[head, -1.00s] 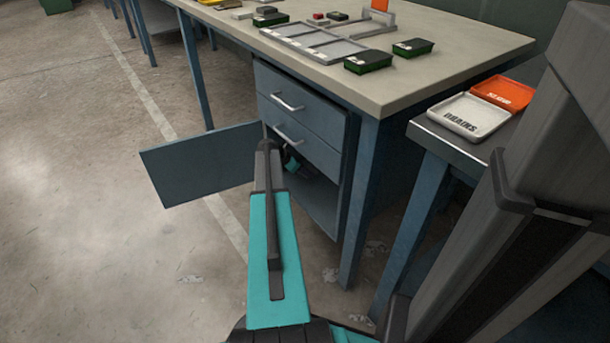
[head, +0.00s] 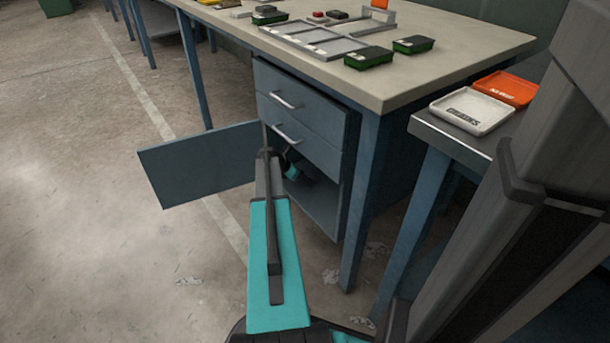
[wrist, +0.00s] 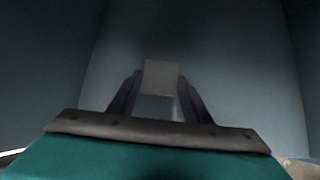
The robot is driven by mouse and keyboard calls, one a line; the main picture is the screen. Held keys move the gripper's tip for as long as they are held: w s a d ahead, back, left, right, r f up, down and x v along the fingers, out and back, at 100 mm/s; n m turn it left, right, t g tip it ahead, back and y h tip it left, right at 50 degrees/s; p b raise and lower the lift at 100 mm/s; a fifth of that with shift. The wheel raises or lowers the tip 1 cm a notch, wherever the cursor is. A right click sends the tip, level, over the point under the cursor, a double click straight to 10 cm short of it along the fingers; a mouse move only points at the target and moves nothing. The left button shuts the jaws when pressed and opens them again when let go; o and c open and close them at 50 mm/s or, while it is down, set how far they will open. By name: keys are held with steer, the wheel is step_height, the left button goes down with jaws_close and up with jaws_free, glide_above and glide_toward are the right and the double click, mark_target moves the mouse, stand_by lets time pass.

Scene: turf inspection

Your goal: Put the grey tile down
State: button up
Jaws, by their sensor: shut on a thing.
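The grey tile (wrist: 161,77) is a small flat square piece, seen upright in the middle of the wrist view. My gripper (wrist: 160,84) is shut on it, with one dark finger on each side. In the head view my arm reaches into the open lower compartment of the blue-grey cabinet (head: 318,212) under the workbench. The tile and the fingertips are hidden there behind my arm and the drawers. Dim blue-grey walls surround the gripper in the wrist view. I cannot tell whether the tile touches any surface.
The cabinet door (head: 195,165) stands open to the left. Two shut drawers (head: 300,125) are just above the compartment. The workbench (head: 450,50) carries a grey divided tray (head: 345,48) and green-black boxes. A side table at right holds a white tray (head: 475,112) and an orange tray (head: 510,88).

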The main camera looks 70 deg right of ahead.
steer(key=o, duration=1.2)
steer(key=shift+r, duration=0.15)
steer(key=shift+w+a+r, duration=0.15)
steer(key=shift+a+r, duration=0.1)
steer(key=shift+r, duration=0.05)
steer(key=p+v, duration=0.2)
steer(key=v, duration=0.3)
steer(key=shift+w+a+f+p, duration=0.1)
steer(key=shift+w+a+p, duration=0.4)
steer(key=shift+w+a, duration=0.85)
steer(key=shift+w+a+f+p, duration=0.15)
steer(key=shift+w+a+p, duration=0.5)
steer(key=shift+a, duration=1.25)
steer(key=shift+w+a+f+p, duration=0.1)
steer(key=shift+w+a+p, duration=0.25)
steer(key=shift+w+a, duration=1.05)
steer(key=shift+s+a, duration=0.2)
steer(key=shift+s, duration=0.1)
